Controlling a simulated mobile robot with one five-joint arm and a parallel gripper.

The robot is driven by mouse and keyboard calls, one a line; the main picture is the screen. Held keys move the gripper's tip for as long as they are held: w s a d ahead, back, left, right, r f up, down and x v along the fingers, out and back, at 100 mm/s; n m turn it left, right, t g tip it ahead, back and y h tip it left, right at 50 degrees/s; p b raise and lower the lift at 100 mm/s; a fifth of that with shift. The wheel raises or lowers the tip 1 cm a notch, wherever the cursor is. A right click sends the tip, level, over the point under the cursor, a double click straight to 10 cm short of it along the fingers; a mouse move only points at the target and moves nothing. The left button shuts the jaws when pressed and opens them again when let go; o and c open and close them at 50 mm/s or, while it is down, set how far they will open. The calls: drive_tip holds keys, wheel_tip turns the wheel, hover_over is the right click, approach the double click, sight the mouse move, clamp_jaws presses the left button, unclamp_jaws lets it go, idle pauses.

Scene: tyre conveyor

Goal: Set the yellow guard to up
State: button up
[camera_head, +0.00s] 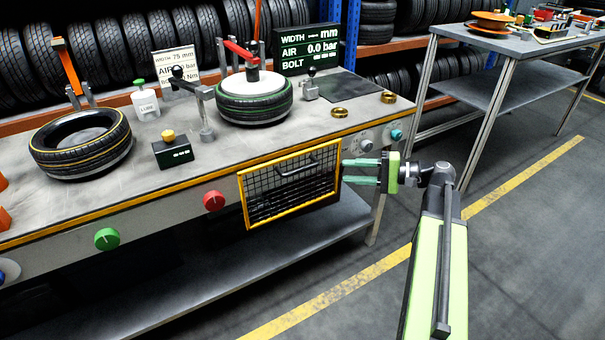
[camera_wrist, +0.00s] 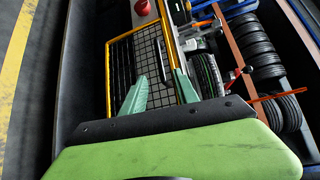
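The yellow guard (camera_head: 291,184) is a yellow-framed black mesh panel on the front of the bench, hanging below the top edge. A dark bar handle (camera_head: 296,165) sits on its upper part. My gripper (camera_head: 346,171) is just right of the guard, its teal fingers pointing left toward it. The fingers are apart with nothing between them. In the wrist view the guard (camera_wrist: 122,72) lies beyond the open fingertips (camera_wrist: 160,76), and its handle (camera_wrist: 159,60) shows roughly in line with the gap. I cannot tell whether a finger touches the frame.
The bench (camera_head: 225,155) carries a yellow-striped tyre (camera_head: 80,148), a green-striped tyre (camera_head: 255,108), a display (camera_head: 308,48) and small clamps. A red knob (camera_head: 214,201) and a green knob (camera_head: 107,239) are on its front, left of the guard. Open floor lies in front.

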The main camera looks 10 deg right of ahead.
sight(306, 170)
drive_tip(key=b+x, duration=0.1)
drive_tip(key=x, duration=1.4)
drive_tip(key=shift+s+b, duration=0.1)
drive_tip(key=shift+b, duration=0.3)
clamp_jaws()
idle(0.4)
